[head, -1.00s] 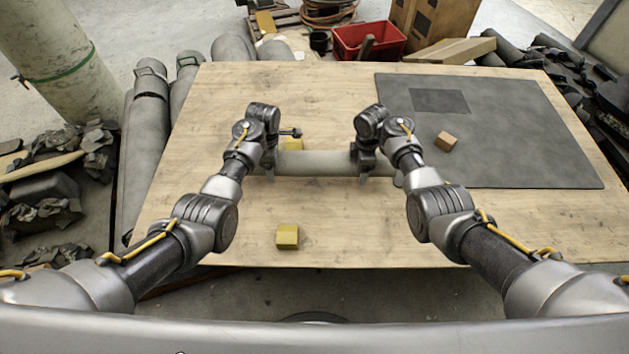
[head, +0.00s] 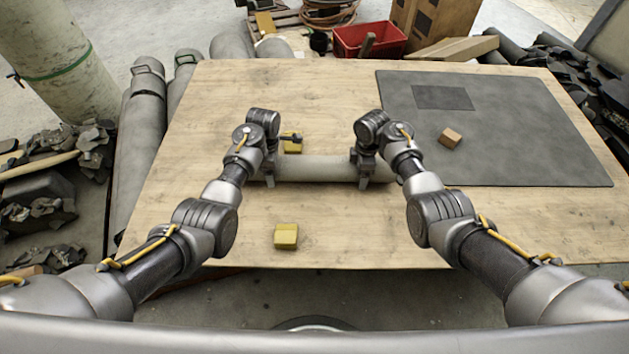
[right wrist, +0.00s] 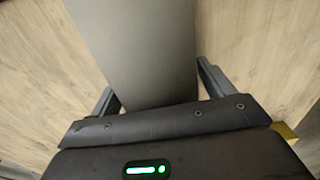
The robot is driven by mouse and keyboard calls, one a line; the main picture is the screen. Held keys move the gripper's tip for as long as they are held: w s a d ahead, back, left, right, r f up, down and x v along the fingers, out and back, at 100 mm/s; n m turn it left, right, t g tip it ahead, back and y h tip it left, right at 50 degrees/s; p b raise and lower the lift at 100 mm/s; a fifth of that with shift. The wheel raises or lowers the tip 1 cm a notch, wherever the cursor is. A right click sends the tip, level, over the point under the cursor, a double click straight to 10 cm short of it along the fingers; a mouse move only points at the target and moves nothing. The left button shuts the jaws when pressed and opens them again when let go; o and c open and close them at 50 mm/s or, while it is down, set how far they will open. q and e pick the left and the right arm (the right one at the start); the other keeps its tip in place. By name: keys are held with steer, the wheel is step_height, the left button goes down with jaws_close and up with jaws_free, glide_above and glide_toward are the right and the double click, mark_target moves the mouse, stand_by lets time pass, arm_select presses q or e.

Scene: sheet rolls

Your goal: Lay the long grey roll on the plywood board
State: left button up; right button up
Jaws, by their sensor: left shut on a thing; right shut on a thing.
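The long grey roll (head: 318,169) lies left to right across the middle of the pale plywood board (head: 375,225), level, at or just above its surface; I cannot tell whether it touches. My left gripper (head: 270,178) is shut on the roll near its left end. My right gripper (head: 363,180) is shut on it near its right end. In the right wrist view the roll (right wrist: 145,50) runs between the two fingers (right wrist: 158,88), with wood grain on both sides. The grippers hide parts of both roll ends.
A dark grey mat (head: 540,145) covers the board's right side, with a darker patch (head: 442,97) and a small brown block (head: 451,137). One yellow block (head: 286,236) sits in front of the roll, another (head: 291,146) behind it. A red crate (head: 368,40) stands beyond the board.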

arm_select(q)
steer(key=shift+w+f, duration=0.1)
steer(key=shift+f, duration=0.2)
arm_select(e)
steer(key=shift+f, duration=0.25)
arm_select(q)
steer(key=o, duration=2)
steer(key=shift+s+r, duration=0.15)
steer(key=shift+s, duration=0.05)
arm_select(e)
steer(key=o, duration=2)
steer(key=shift+s+r, duration=0.1)
arm_select(q)
step_height(320, 180, up, 12)
steer(key=shift+r, duration=0.1)
arm_select(e)
step_height(320, 180, up, 12)
steer(key=shift+r, duration=0.1)
